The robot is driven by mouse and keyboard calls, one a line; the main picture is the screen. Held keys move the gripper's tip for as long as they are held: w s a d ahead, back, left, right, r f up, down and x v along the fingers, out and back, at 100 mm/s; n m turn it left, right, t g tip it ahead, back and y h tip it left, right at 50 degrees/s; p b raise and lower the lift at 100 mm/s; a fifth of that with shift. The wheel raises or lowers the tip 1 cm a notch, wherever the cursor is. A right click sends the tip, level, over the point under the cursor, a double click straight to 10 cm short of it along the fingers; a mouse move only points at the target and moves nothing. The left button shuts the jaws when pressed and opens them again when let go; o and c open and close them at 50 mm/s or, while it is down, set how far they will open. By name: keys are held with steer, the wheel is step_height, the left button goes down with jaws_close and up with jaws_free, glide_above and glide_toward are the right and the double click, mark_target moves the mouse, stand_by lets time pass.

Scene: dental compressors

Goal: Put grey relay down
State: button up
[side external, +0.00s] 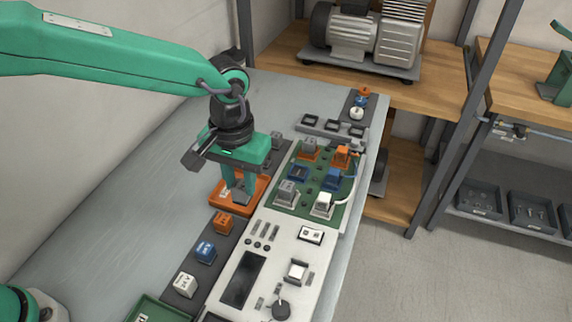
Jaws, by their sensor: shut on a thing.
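My gripper (240,188) points down over the orange tray (213,199), left of the green board. It is shut on a small grey relay (242,198), which shows low between the fingers. The fingers hide part of the relay, and I cannot tell whether it touches the tray floor. Other grey relays stand on the green board (307,191), at its front left (287,191) and back left (309,146). Another grey block (277,140) stands on the dark strip behind my gripper.
Orange (222,222), blue (205,251) and white (185,285) relays stand on the dark strip in front. A green tray (153,310) is at the bottom edge. A white control panel (243,307) lies to the right. The grey table (110,205) is clear at left.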

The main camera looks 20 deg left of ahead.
steer(key=w+a+f, duration=0.2)
steer(key=w, duration=0.1)
steer(key=w+a+f, duration=0.2)
steer(key=w, duration=0.1)
steer(key=w+a+f, duration=0.2)
steer(key=w, duration=0.1)
steer(key=shift+w+a+f, duration=0.1)
steer(key=shift+a+f, duration=0.05)
steer(key=shift+f, duration=0.2)
steer(key=shift+f, duration=2)
steer(key=shift+f, duration=0.1)
steer(key=o, duration=1)
step_height(320, 180, up, 12)
steer(key=shift+r, duration=0.15)
